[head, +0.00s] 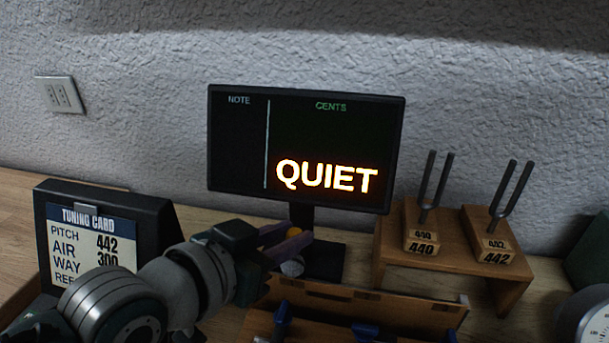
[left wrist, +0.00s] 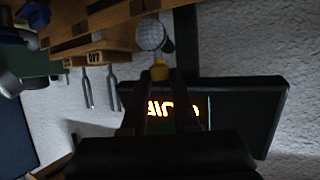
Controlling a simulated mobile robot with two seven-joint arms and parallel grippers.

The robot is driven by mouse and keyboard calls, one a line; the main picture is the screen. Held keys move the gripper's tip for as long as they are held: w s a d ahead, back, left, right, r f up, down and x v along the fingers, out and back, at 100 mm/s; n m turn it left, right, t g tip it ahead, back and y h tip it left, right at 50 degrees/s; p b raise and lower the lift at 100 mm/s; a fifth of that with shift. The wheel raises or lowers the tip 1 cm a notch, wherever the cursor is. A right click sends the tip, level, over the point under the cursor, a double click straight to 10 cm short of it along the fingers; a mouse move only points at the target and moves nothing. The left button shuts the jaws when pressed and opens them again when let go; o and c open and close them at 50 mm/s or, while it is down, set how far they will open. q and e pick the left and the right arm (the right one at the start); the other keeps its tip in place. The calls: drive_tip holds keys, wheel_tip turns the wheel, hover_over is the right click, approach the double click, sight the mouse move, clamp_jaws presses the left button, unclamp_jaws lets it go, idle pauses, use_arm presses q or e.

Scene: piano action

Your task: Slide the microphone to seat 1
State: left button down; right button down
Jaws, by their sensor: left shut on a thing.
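The microphone (left wrist: 152,35) has a round silver mesh head and shows at the top of the left wrist view, beside a yellow part (left wrist: 160,69) between the fingertips. In the head view its pale round head (head: 292,267) shows just below the fingers, in front of the screen's stand. My left gripper (head: 298,242) comes in from the left and is shut on the microphone; its fingers also show in the left wrist view (left wrist: 162,80). The gripper and arm hide part of the microphone. I cannot make out a mark for seat 1. My right gripper is not in view.
A wooden rail (head: 375,302) with slots lies in front, with blue parts (head: 283,318) below it. A black screen (head: 235,150) reads QUIET. A tuning card (head: 75,240) stands left; a wooden stand (head: 440,262) with two tuning forks stands right. A dial (head: 597,325) is at the right edge.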

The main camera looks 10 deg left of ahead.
use_arm(q)
drive_tip(key=shift+d, duration=0.2)
drive_tip(key=shift+a, duration=0.1)
drive_tip(key=c, duration=0.7)
unclamp_jaws()
drive_tip(key=shift+a, duration=0.1)
drive_tip(key=shift+o, duration=0.2)
drive_tip(key=p+v, duration=0.2)
drive_tip(key=v, duration=0.8)
